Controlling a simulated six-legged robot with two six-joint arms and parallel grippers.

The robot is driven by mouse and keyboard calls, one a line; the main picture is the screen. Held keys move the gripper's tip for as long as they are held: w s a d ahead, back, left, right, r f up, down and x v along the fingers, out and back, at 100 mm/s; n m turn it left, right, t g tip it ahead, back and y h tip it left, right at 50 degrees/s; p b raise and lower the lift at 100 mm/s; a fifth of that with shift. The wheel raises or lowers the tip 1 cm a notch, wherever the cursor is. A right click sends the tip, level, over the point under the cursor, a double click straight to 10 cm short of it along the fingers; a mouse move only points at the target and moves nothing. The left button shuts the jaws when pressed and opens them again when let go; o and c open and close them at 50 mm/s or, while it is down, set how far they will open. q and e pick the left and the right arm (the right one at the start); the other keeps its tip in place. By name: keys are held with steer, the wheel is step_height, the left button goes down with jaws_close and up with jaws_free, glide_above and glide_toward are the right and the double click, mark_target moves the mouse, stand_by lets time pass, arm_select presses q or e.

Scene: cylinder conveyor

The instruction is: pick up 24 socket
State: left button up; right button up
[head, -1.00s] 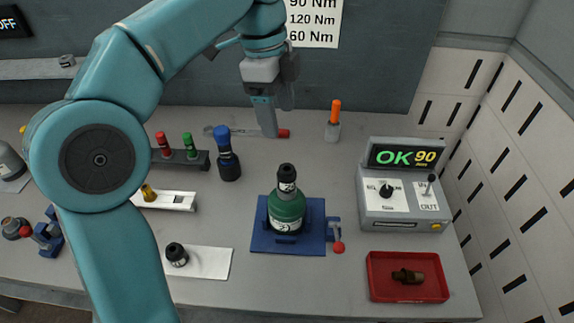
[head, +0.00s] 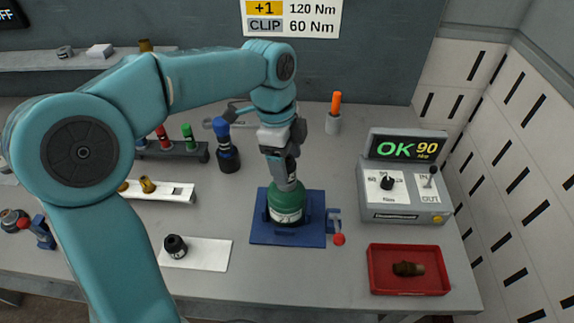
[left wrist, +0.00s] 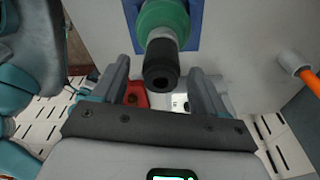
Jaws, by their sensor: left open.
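A black socket (left wrist: 161,68) sits on top of a green cylinder (head: 285,205), which stands upright in a blue fixture (head: 262,237). My left gripper (head: 289,178) is directly above the green cylinder, pointing down. In the head view the gripper hides the socket. Another black socket (head: 175,247) stands on a white mat (head: 212,253) at the front left. I cannot read the number 24 on either socket.
A red tray (head: 408,250) with a brown part (head: 408,269) lies at the front right. A grey control box (head: 403,210) showing "OK 90" stands behind it. A blue-topped bottle (head: 227,150) and an orange-handled tool (head: 335,110) stand at the back.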

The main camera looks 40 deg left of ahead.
arm_select(q)
steer(key=shift+s+d+f, duration=0.1)
steer(key=shift+f, duration=0.75)
steer(key=shift+w+f, duration=0.2)
steer(key=shift+w, duration=0.05)
steer(key=shift+s+r, duration=0.1)
steer(key=c, duration=0.7)
steer(key=shift+s, duration=0.1)
steer(key=c, duration=0.5)
